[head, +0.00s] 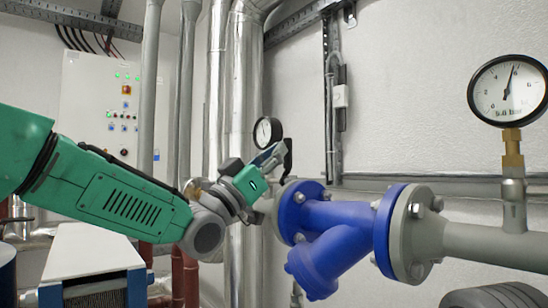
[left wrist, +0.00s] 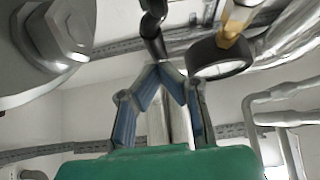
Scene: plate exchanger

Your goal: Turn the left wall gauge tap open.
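The left wall gauge (head: 267,132) is a small black-rimmed dial in the middle of the head view. In the left wrist view its dark rim (left wrist: 220,68) and brass stem (left wrist: 238,18) show at the upper right. A black tap lever (left wrist: 153,25) hangs down beside it at top centre. My left gripper (head: 276,153) is just below and beside the gauge in the head view. In the left wrist view its blue-grey fingers (left wrist: 160,70) come together at their tips on the lever's lower end. My right gripper is not in view.
A blue valve (head: 335,228) with bolted flanges lies close right of my left gripper. Its pipe runs right under a larger gauge (head: 508,90). Silver vertical pipes (head: 243,80) stand behind the gripper. A control cabinet (head: 90,95) is at the back left.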

